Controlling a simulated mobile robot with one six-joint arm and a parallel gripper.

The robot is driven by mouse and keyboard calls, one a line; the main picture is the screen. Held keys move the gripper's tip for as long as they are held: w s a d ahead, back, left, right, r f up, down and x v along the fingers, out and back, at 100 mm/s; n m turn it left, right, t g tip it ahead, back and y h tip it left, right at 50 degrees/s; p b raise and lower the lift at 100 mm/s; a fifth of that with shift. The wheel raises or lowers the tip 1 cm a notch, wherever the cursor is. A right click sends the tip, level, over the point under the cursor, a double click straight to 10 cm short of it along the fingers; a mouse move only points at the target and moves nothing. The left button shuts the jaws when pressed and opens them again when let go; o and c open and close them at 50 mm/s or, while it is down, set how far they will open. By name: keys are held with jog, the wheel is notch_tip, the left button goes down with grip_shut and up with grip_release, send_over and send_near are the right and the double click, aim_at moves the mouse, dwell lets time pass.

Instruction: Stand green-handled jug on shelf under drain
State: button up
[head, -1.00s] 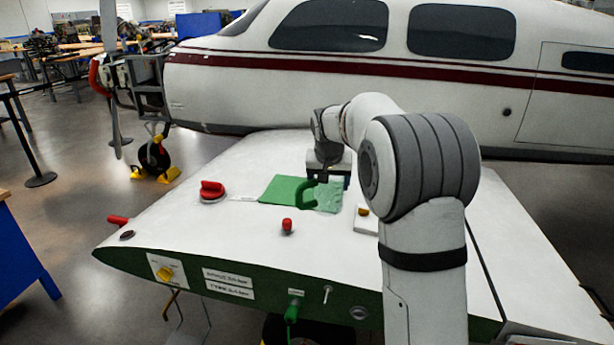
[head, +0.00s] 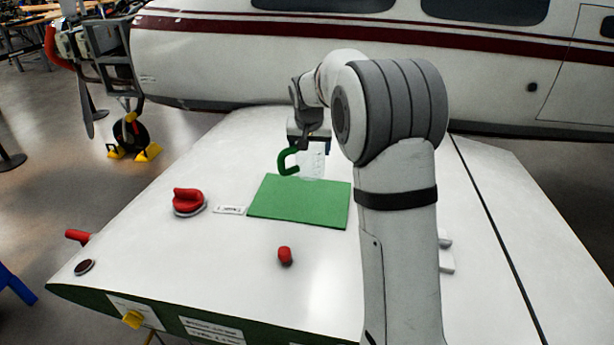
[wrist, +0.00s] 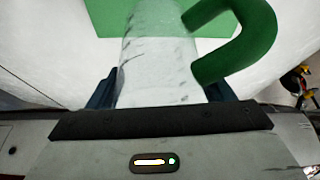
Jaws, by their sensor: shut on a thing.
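The clear jug with a green handle (head: 312,163) is in my gripper (head: 309,146), above the white wing near the far edge of the green mat. In the wrist view its clear body (wrist: 160,55) stands between the two dark blue fingers, and the green handle (wrist: 240,40) sticks out to the right. My gripper is shut on the jug's body. The jug looks about upright in the head view. I cannot make out a shelf or a drain in the current views.
The green mat (head: 300,203) lies bare on the wing (head: 210,265). A red suction handle (head: 188,202), a small red knob (head: 285,256) and a white label (head: 229,210) are on the wing. The aircraft body (head: 300,70) stands behind. White blocks (head: 446,260) lie right of my arm.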

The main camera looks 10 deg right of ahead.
aim_at(311, 170)
notch_tip(311, 170, down, 4)
jog(key=shift+r, duration=0.25)
jog(key=shift+f+p, duration=0.55)
jog(key=shift+f, duration=1.35)
jog(key=shift+s, duration=0.1)
jog(key=shift+f, duration=0.15)
jog(key=o, duration=1.1)
